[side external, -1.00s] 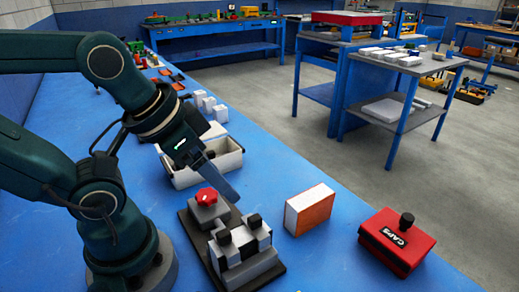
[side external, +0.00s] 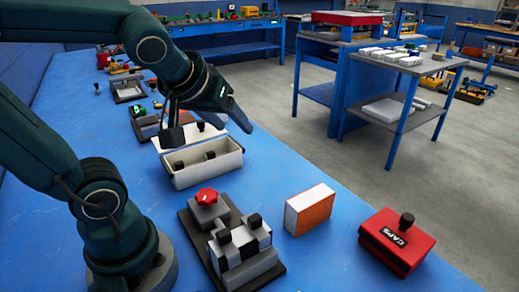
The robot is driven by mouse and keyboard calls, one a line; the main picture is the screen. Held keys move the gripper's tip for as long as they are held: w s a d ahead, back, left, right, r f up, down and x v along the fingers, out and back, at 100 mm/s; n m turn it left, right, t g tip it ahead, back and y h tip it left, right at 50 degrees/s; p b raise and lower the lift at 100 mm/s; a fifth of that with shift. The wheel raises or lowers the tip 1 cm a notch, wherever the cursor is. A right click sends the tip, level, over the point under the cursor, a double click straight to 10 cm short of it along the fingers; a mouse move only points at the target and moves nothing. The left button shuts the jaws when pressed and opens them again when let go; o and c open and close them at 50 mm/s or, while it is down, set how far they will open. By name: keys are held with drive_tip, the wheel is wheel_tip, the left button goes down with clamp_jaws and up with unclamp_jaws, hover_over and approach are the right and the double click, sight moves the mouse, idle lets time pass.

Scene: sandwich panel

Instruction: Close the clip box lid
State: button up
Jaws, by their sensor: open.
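The clip box appears to be the long white open box (side external: 203,172) on the blue bench. Small dark knobs show at its opening. A pale panel with a dark knob (side external: 200,126) stands along its far side and looks like the raised lid, partly hidden. My gripper (side external: 240,118) is above and behind the box's right end, apart from it, with a grey finger pointing down to the right. The gripper is open and holds nothing that I can see. A dark block (side external: 172,138) hangs in front of the panel's left part; I cannot tell what it belongs to.
A dark-based fixture with a red star knob (side external: 206,196) stands just in front of the box. An orange and white block (side external: 309,210) and a red CAPS box (side external: 397,240) are to the right. Several trays and parts line the bench behind. Bare blue bench lies right of the box.

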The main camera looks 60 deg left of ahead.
drive_tip(key=w+a+n+y, duration=0.2)
drive_tip(key=w+a+n, duration=0.15)
drive_tip(key=a, duration=0.35)
drive_tip(key=n+g+y, duration=0.3)
drive_tip(key=n+g, duration=0.1)
drive_tip(key=g, duration=0.1)
approach(201, 121)
drive_tip(key=x, duration=0.5)
drive_tip(key=shift+w+r, duration=0.1)
drive_tip(key=shift+w, duration=0.05)
drive_tip(key=shift+s+a+f, duration=0.2)
drive_tip(key=shift+a+f, duration=0.05)
drive_tip(key=shift+a, duration=0.05)
drive_tip(key=shift+x, duration=2.35)
drive_tip(key=shift+c, duration=0.3)
clamp_jaws()
drive_tip(key=shift+w+d, duration=0.1)
